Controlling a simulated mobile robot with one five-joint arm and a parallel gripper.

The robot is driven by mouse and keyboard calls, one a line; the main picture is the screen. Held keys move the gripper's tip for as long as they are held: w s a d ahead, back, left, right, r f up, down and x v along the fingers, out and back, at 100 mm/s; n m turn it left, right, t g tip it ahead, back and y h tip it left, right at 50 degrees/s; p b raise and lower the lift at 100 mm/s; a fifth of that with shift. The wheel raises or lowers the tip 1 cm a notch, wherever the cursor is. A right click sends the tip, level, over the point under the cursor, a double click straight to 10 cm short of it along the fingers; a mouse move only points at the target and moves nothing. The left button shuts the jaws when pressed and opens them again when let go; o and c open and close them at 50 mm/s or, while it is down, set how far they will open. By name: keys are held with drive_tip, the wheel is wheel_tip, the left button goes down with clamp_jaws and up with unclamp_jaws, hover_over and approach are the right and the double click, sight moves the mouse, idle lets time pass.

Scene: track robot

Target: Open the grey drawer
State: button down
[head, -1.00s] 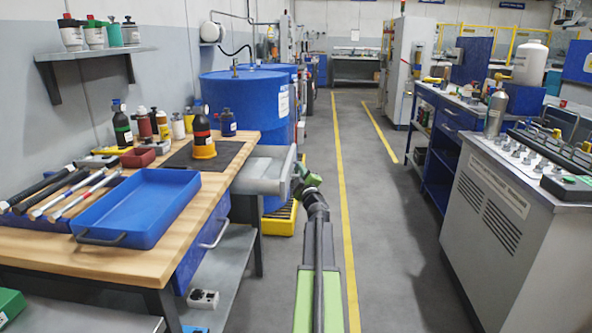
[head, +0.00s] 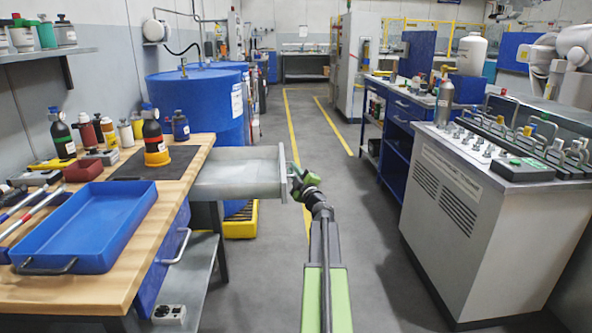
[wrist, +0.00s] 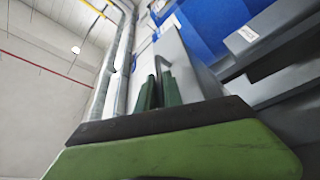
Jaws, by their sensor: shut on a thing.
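The grey drawer (head: 238,178) sticks out to the right from under the wooden bench top in the head view. It stands well open, and its raised front panel faces my arm. My gripper (head: 296,184) is at the outer face of that front, shut on the drawer's handle. The handle itself is mostly hidden by the jaws. In the wrist view the dark green fingers (wrist: 160,90) are close together against a grey surface. The drawer's inside looks empty as far as I can see.
The wooden bench (head: 110,285) carries a blue tray (head: 85,225) and several bottles. A blue drawer (head: 166,262) sits nearer in the bench. A blue barrel (head: 195,105) stands behind the grey drawer. A grey cabinet (head: 470,215) stands at right. The aisle floor between is clear.

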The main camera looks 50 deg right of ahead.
drive_tip(key=shift+a, duration=0.2)
drive_tip(key=c, duration=1.8)
unclamp_jaws()
drive_tip(key=shift+w, duration=0.1)
drive_tip(key=shift+o, duration=0.2)
drive_tip(key=b+v, duration=0.3)
drive_tip(key=v, duration=1.4)
drive_tip(key=shift+s+b, duration=0.25)
drive_tip(key=shift+b, duration=0.05)
